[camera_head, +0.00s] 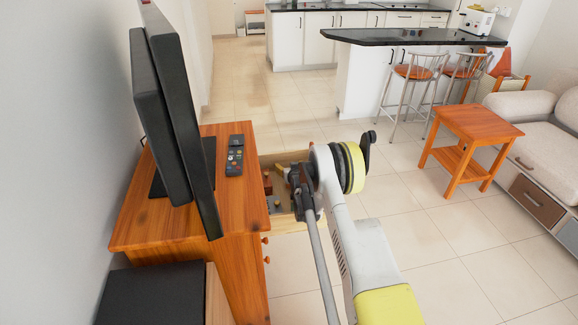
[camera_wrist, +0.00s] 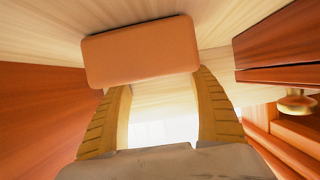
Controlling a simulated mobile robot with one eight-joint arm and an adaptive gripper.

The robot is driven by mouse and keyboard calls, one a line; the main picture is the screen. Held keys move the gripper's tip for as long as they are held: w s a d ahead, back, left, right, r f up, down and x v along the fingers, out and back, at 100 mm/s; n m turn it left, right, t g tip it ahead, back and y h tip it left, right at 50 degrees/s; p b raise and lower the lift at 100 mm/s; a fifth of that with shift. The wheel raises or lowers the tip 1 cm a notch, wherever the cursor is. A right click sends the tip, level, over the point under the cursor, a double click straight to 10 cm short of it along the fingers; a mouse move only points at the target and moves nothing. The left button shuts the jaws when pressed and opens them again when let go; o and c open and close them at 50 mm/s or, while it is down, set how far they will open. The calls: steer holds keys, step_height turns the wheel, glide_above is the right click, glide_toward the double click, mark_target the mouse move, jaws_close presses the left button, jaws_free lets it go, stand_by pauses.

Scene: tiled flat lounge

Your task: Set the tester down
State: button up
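In the wrist view an orange-brown block with rounded corners (camera_wrist: 140,50) lies at the tips of my gripper (camera_wrist: 160,82). It may be the tester; its face shows no markings. The two yellow ridged fingers stand apart. The right tip is beside the block's right edge and the left tip meets its lower edge; I cannot tell whether they clamp it. In the head view my gripper (camera_head: 283,172) is at the open drawer (camera_head: 292,223) of the wooden TV stand (camera_head: 240,255), partly hidden by my arm.
A black television (camera_head: 172,110) stands on the left of the stand. Small items, one orange (camera_head: 267,184), lie in the drawer. A wooden side table (camera_head: 474,124), sofa (camera_head: 535,125) and bar stools (camera_head: 418,75) are to the right. The tiled floor between is clear.

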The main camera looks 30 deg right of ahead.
steer(key=shift+r, duration=0.2)
steer(key=p+v, duration=0.1)
steer(key=v, duration=0.2)
steer(key=r+p+v, duration=0.1)
steer(key=p+v, duration=0.1)
steer(key=v, duration=0.2)
steer(key=s+a+r+n+g+y, duration=0.1)
steer(key=s+a+r, duration=0.3)
steer(key=r, duration=0.5)
steer(key=s+a+r+g+y, duration=0.1)
steer(key=s+a+r, duration=0.2)
steer(key=a+r, duration=0.35)
steer(key=s+a+r+n+g, duration=0.1)
steer(key=s+a+r, duration=0.2)
steer(key=r, duration=0.7)
steer(key=s+a+r+g+y, duration=0.1)
steer(key=s+a+r, duration=0.25)
steer(key=s, duration=0.55)
steer(key=s+a+r, duration=0.3)
steer(key=s+a, duration=0.1)
steer(key=s, duration=0.4)
steer(key=s+a+f+g, duration=0.1)
steer(key=s, duration=0.7)
steer(key=s+a+f+n+g, duration=0.1)
steer(key=s+a+f, duration=0.1)
steer(key=s, duration=0.7)
steer(key=shift+a+y, duration=0.3)
steer(key=shift+y, duration=0.1)
